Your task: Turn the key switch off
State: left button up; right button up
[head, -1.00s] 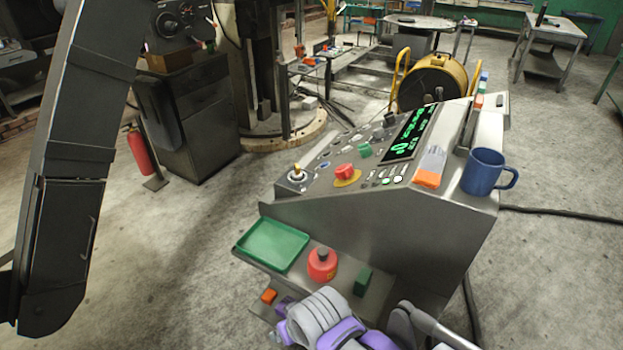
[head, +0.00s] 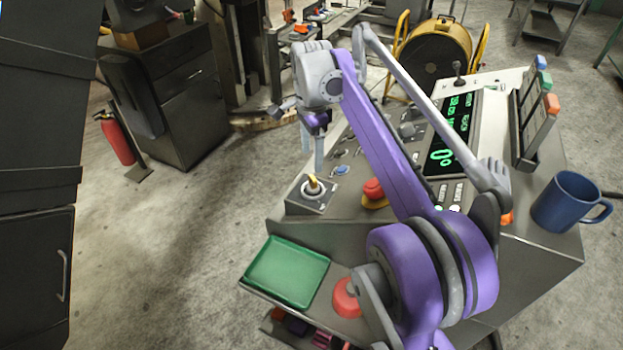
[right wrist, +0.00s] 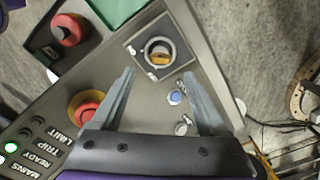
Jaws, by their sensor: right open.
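The key switch (head: 313,187) is a yellow key in a silver ring on a dark square plate at the near left corner of the sloped console (head: 345,232). It also shows in the right wrist view (right wrist: 159,52), just beyond the fingertips. My right gripper (head: 312,160) is open and empty, its fingers pointing down above the console near the key switch. In the right wrist view the open gripper (right wrist: 158,73) has a finger on each side, with the key roughly between them but farther off. My left gripper is not in view.
A red mushroom button (head: 373,187) on a yellow base and a blue button (head: 342,170) are close by. A green tray (head: 287,272) and a red object (head: 347,298) are on the lower shelf. A blue mug (head: 569,201) stands at the right. My right arm hides part of the console.

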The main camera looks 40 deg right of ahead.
aim_at(311, 179)
notch_tip(311, 179, down, 9)
jog(key=shift+r+b, duration=0.1)
jog(key=shift+b, duration=0.2)
grip_shut()
dwell(0.4)
